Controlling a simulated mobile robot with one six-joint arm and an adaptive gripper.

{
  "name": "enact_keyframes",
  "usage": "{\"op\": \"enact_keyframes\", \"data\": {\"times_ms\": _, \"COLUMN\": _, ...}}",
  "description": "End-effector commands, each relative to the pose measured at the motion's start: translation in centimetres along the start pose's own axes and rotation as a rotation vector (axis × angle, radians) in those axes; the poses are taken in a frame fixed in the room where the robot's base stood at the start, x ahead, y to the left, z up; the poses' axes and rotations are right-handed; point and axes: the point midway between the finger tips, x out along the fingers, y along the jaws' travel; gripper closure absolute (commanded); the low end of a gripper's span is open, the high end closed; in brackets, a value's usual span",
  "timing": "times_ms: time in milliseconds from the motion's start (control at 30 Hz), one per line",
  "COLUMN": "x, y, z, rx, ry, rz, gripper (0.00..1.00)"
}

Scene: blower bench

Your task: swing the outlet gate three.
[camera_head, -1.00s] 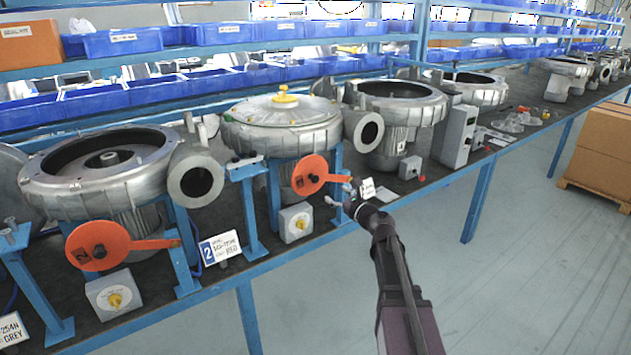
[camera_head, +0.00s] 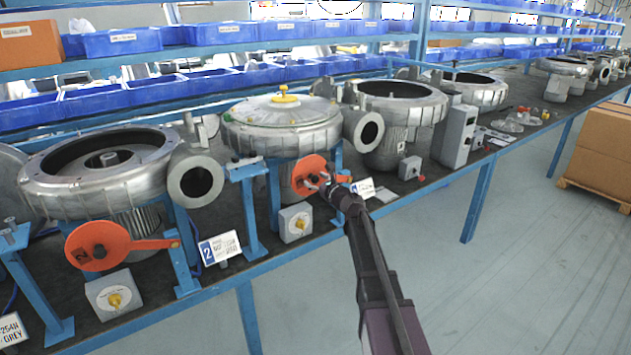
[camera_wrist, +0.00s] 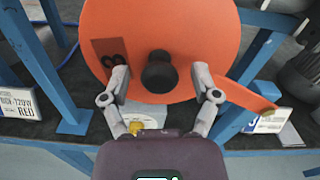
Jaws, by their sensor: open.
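The orange round gate (camera_head: 308,164) sits on the stand below the capped blower in the head view. My gripper (camera_wrist: 160,76) is open in front of the disc, one finger on each side of the hub. It also shows in the head view (camera_head: 314,180). I cannot tell if the fingers touch the disc.
A grey box with a yellow knob (camera_head: 295,222) sits just below the disc. Blue posts (camera_head: 250,215) flank it. Another orange gate (camera_head: 95,246) with an arm is at the left. A white card (camera_head: 363,189) stands close right of my gripper. The floor in front is clear.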

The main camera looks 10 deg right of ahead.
Motion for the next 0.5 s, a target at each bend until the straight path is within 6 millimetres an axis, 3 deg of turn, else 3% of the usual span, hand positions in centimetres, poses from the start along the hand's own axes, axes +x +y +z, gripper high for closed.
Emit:
{"op": "enact_keyframes", "data": {"times_ms": 267, "x": 0.01, "y": 0.0, "z": 0.0, "rx": 0.0, "ry": 0.0, "rz": 0.0, "gripper": 0.24}}
{"op": "enact_keyframes", "data": {"times_ms": 500, "x": 0.01, "y": 0.0, "z": 0.0, "rx": 0.0, "ry": 0.0, "rz": 0.0, "gripper": 0.95}}
